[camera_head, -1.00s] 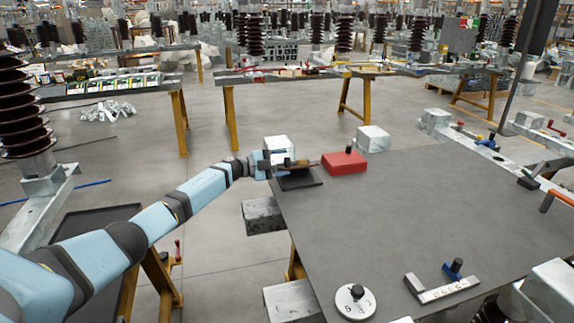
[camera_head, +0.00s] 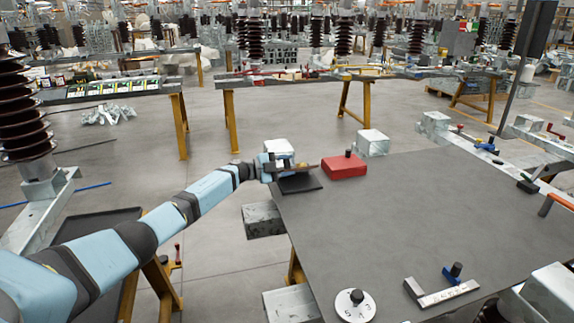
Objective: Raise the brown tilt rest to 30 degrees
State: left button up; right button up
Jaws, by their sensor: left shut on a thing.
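The tilt rest stands at the far left corner of the grey table (camera_head: 420,225). Its dark base plate (camera_head: 303,187) lies flat, and a thin brown flap (camera_head: 307,167) shows just above it. My left gripper (camera_head: 280,166) is shut on the flap's left side, at the table's edge. The flap looks close to level; its exact angle is too small to read. The gripper hides part of the rest. My right gripper is not in view.
A red block (camera_head: 344,166) with a black knob sits just right of the rest. The middle of the table is clear.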

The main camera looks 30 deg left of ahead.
pick_arm(q)
jog(key=shift+a+r, duration=0.15)
jog(key=shift+r, duration=0.1)
jog(key=o, duration=1.1)
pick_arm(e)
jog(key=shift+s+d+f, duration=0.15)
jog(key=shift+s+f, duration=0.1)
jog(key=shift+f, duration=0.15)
pick_arm(q)
jog(key=shift+a, duration=0.1)
jog(key=p+v, duration=0.1)
jog(key=v, duration=1.2)
jog(key=shift+s+a+p, duration=0.1)
jog(key=shift+s+p, duration=0.2)
jog(key=shift+p, duration=0.05)
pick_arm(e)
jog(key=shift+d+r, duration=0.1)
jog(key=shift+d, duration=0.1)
